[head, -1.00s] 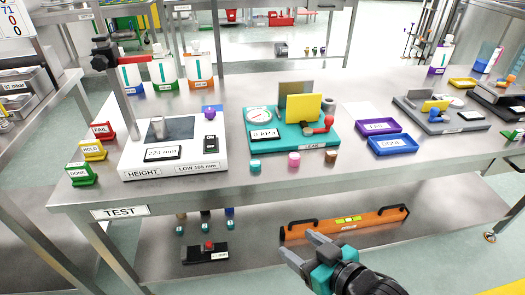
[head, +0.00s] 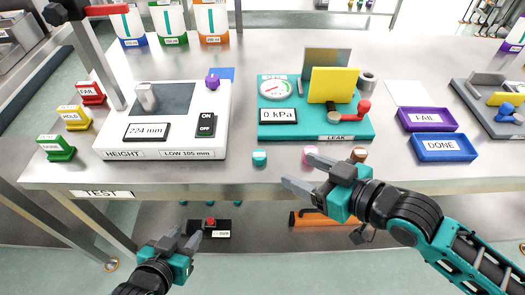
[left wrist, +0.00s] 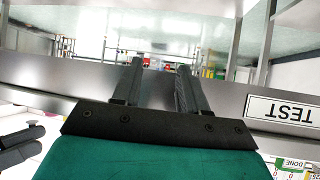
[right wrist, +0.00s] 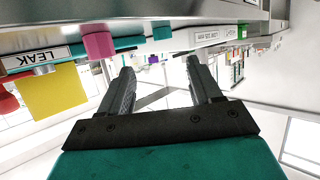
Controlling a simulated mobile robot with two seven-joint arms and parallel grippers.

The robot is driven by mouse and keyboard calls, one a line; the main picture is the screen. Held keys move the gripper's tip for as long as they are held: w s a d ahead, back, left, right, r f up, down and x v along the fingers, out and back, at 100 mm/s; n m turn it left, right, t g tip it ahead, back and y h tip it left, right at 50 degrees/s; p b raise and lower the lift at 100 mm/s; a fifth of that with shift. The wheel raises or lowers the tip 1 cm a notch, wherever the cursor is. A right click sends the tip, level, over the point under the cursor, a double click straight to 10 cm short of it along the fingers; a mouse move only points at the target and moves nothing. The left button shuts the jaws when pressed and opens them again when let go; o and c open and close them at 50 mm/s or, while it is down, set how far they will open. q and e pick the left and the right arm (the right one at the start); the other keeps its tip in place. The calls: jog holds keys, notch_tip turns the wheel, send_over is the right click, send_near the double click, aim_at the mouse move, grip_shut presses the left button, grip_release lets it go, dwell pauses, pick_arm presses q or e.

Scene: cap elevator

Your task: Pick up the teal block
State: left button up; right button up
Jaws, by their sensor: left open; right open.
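The small teal block (head: 259,158) stands upright near the front edge of the table, in front of the gap between the height and leak stations. In the right wrist view the teal block (right wrist: 162,30) shows near the top, beyond the fingers. My right gripper (head: 303,173) is open and empty at the table's front edge, to the right of the teal block and apart from it, close to the pink block (head: 310,155). My left gripper (head: 182,240) is open and empty, in front of the table's edge, lower left of the teal block.
A brown block (head: 358,155) stands right of the pink one. Behind are the white height station (head: 210,140) and teal leak station (head: 350,128). A lower shelf holds an orange level (head: 300,217).

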aim_at(259, 154)
jog(key=x, duration=0.4)
jog(key=shift+w+a+f+b, duration=0.15)
jog(key=shift+w+a+b, duration=0.1)
jog(key=shift+a+b, duration=0.1)
jog(key=shift+w+a+f, duration=0.15)
jog(key=shift+w+a, duration=0.2)
jog(key=x, duration=0.4)
jog(key=shift+s+a+f+b, duration=0.15)
jog(key=shift+a+b, duration=0.1)
jog(key=shift+b, duration=0.15)
jog(key=shift+w+a+f, duration=0.1)
jog(key=shift+w+a, duration=0.2)
jog(key=shift+w, duration=0.05)
pick_arm(q)
jog(key=shift+w+d+f, duration=0.2)
jog(key=shift+d+f, duration=0.05)
jog(key=shift+d, duration=0.1)
pick_arm(e)
jog(key=shift+c, duration=0.5)
grip_shut()
